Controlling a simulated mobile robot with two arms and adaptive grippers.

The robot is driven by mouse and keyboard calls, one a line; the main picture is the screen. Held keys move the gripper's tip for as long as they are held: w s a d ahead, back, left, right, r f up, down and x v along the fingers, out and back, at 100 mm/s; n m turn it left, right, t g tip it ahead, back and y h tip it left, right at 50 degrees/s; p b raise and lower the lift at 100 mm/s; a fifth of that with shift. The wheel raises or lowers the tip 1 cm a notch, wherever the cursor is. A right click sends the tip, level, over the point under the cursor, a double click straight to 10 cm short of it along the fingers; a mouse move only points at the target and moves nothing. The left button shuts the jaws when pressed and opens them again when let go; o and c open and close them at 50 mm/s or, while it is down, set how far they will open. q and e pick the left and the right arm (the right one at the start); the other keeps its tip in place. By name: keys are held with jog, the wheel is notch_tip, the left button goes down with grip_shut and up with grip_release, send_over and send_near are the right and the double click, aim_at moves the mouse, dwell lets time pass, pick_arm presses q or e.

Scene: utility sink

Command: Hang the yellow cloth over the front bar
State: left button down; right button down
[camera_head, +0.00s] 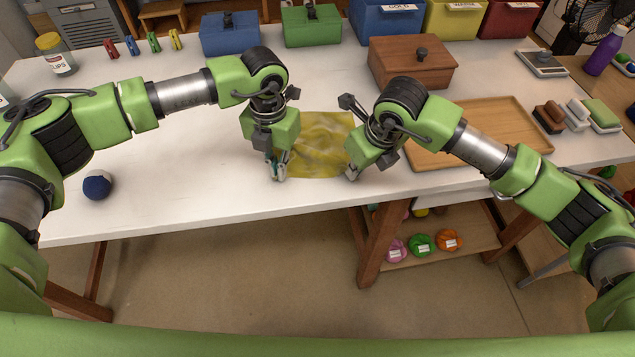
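The yellow cloth (322,150) lies spread and slightly wrinkled on the white table, between my two grippers. My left gripper (279,177) points down at the cloth's left near corner, with its fingertips close to the table. My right gripper (351,176) is at the cloth's right near corner, also low. Both cover part of the cloth's edges, and I cannot tell whether either pinches the fabric. I cannot make out a front bar in this view.
A wooden tray (478,133) and a lidded wooden box (411,64) lie to the right. A blue ball (97,184) sits at the left. Coloured boxes, clips and a jar (56,55) stand along the back.

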dwell(0.6)
